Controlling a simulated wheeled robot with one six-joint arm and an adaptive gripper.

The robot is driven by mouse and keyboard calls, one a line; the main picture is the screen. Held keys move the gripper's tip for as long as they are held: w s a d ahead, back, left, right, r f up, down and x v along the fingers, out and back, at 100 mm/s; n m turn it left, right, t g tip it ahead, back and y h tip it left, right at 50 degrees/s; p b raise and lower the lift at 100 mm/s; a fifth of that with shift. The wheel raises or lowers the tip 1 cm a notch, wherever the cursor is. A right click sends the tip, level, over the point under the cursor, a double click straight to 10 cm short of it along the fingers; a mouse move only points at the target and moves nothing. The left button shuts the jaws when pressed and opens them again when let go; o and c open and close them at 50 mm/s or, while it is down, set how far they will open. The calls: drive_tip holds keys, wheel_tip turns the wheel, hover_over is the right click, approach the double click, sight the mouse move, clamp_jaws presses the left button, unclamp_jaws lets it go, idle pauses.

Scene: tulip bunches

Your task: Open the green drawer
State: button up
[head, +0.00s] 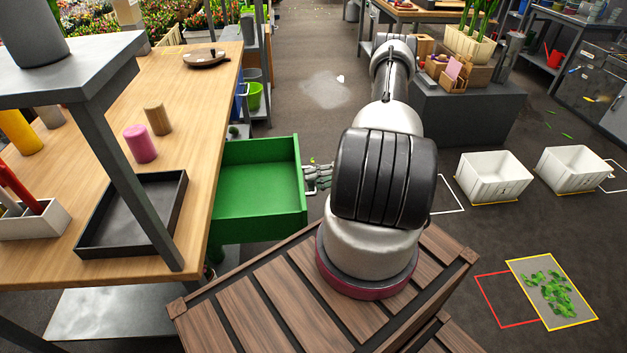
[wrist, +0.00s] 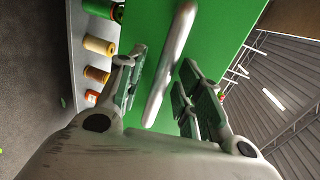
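The green drawer (head: 258,185) is pulled out from under the wooden table in the head view, and its empty inside shows. Its green front (wrist: 225,30) fills the middle of the wrist view, with a silver bar handle (wrist: 170,65) across it. My gripper (head: 312,172) is at the drawer's front, on its right side in the head view, partly hidden by my arm. In the wrist view my gripper's fingers (wrist: 163,75) stand apart on either side of the handle. Gaps show between the fingers and the bar, so they look open around it.
The wooden table (head: 200,100) holds a black tray (head: 130,215), a pink cylinder (head: 140,143) and a brown cylinder (head: 158,118). Two white bins (head: 495,178) stand on the floor at right. Several spools (wrist: 98,45) sit on a grey surface in the wrist view.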

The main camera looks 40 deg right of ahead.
drive_tip(key=v, duration=1.2)
